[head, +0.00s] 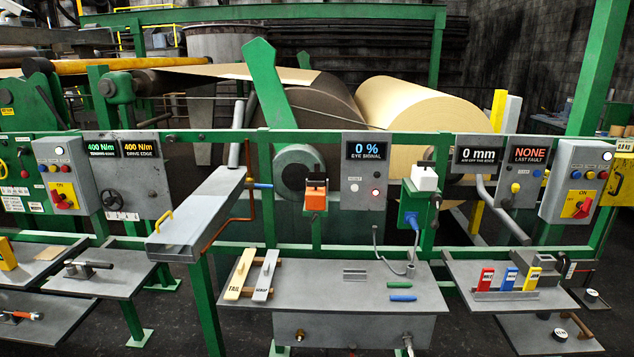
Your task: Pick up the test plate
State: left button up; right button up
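No object in the head view is readably labelled as a test plate, so I cannot tell which one it is. On the middle shelf (330,297) lie a cream bar marked TAIL (240,274) and a grey bar (265,275) with a partly readable label, side by side on brown supports. A small grey slotted piece (355,274) lies to their right. A green marker-like piece (400,284) and a blue one (403,298) lie further right, near a hooked grey rod on a round base (411,269). Neither of my grippers is in view.
A green rail with control panels crosses above the shelves. An orange-fronted unit (316,199) and a white-topped unit (424,178) hang on it. A grey box (205,215) juts out at left. Red, blue and yellow tags (510,278) stand on the right shelf (460,268). Paper rolls lie behind.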

aim_at(316, 176)
jog(key=u, duration=0.45)
jog(key=k, duration=1.1)
jog(key=z, duration=0.3)
jog(key=i, duration=0.3)
jog(key=z, duration=0.7)
jog(key=i, duration=1.4)
jog(key=u, duration=0.95)
jog(key=i, duration=0.8)
jog(key=u, duration=0.9)
